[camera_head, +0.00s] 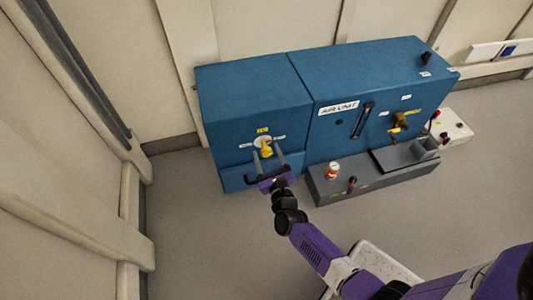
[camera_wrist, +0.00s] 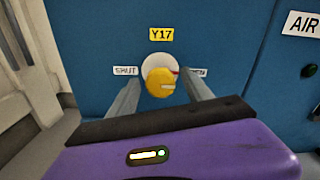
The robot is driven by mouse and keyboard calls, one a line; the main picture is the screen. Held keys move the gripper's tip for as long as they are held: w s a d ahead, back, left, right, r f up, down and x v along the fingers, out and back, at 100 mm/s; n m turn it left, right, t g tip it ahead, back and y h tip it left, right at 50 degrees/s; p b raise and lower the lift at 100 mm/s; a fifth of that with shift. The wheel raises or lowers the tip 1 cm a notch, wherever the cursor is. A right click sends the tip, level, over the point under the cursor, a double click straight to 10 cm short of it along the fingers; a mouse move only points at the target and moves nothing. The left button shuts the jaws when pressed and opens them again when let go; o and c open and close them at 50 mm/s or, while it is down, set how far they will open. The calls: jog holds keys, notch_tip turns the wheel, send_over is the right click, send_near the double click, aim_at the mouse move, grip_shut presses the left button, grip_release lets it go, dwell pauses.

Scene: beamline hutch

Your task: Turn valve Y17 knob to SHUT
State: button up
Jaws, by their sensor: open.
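The yellow Y17 knob (camera_wrist: 160,81) sits on a round white plate (camera_wrist: 163,63) on a blue cabinet front, below the yellow Y17 label (camera_wrist: 161,34). A SHUT label (camera_wrist: 125,71) is left of it. The label to its right is partly hidden by a finger. A small red mark shows at the knob's upper right. The knob also shows in the head view (camera_head: 266,148). My gripper (camera_head: 268,152) is open, with one finger on each side of the knob. I cannot tell whether the fingers touch it.
The blue cabinet (camera_head: 250,95) adjoins the AIR UNIT cabinet (camera_head: 375,75), which carries a second yellow-handled valve (camera_head: 397,129). A low grey bench (camera_head: 350,188) stands in front, with an orange-and-white item (camera_head: 332,170) on it. Floor (camera_head: 190,225) to the left is clear.

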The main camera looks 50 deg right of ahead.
jog(key=shift+w+d, duration=0.3)
jog(key=shift+w, duration=0.05)
jog(key=shift+c, duration=0.5)
grip_shut()
